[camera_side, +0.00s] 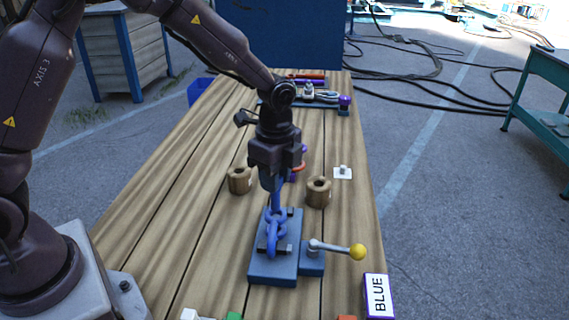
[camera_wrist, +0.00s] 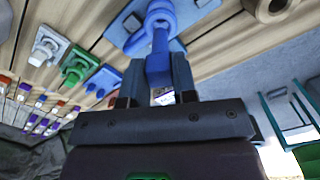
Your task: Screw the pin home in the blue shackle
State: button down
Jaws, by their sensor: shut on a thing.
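A blue shackle (camera_side: 272,240) with rounded links sits on a blue base plate (camera_side: 259,271) at the front of the wooden bench. It also shows at the top of the wrist view (camera_wrist: 160,14). My gripper (camera_side: 271,182) is directly above it, pointing down. The jaws are shut on a blue piece that looks like the pin (camera_side: 276,199). In the wrist view the pin (camera_wrist: 158,62) is between both fingers, wide at the jaws and narrower toward the shackle. Its lower end meets the shackle's top; I cannot tell how deep it sits.
A lever with a yellow ball (camera_side: 357,252) is right of the plate, near a BLUE sign (camera_side: 378,296). Wooden cups stand left (camera_side: 240,180) and right (camera_side: 318,192) of my gripper. A small white fitting (camera_side: 342,172) lies behind the right cup. A green fitting (camera_wrist: 77,66) shows in the wrist view.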

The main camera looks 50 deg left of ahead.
aim_at(276, 210)
jog(key=shift+f, duration=1.8)
jog(key=shift+f, duration=1.05)
